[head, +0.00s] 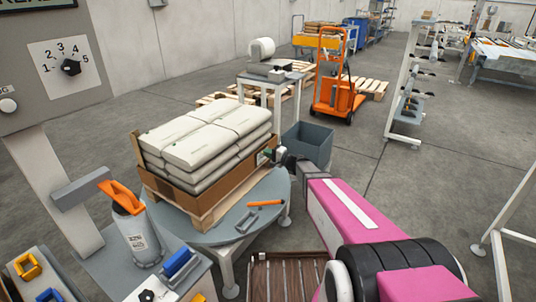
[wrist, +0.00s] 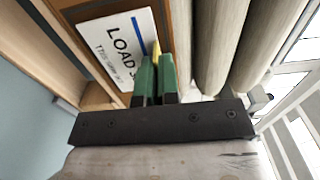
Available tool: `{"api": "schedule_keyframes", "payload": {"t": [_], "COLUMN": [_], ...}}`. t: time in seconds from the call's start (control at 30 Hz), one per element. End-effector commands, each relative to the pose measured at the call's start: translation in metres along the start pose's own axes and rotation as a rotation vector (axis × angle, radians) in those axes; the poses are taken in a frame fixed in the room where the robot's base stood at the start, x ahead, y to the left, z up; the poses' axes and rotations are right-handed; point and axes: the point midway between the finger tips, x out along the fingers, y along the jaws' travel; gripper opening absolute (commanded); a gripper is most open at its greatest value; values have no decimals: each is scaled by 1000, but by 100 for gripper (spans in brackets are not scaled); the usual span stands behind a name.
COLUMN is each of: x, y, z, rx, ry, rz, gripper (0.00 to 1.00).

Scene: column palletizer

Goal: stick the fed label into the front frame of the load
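The label (wrist: 118,45) is white with a blue stripe and dark print starting "LOAD"; it lies close against the brown side of the load in the wrist view. My gripper (wrist: 156,72) has green-padded fingers closed around a thin yellow piece at the label's right edge. The load (head: 205,145) is a stack of pale sacks in a brown carton (head: 232,187) on a pallet. In the head view my gripper (head: 272,154) is at the carton's right-hand side, near its corner.
The load stands on a round grey turntable (head: 225,232), with an orange-handled tool (head: 266,203) lying on it. A grey bin (head: 308,146) stands behind my gripper. A label feeder on a stand (head: 268,72) and an orange pallet truck (head: 335,90) are farther back.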

Motion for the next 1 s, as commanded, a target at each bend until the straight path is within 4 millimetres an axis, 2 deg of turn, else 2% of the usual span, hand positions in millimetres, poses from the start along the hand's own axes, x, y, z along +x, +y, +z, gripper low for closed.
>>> {"api": "schedule_keyframes", "payload": {"t": [1.0], "x": [6], "y": [0], "z": [0], "rx": [0], "ry": [0], "rz": [0], "gripper": [0]}}
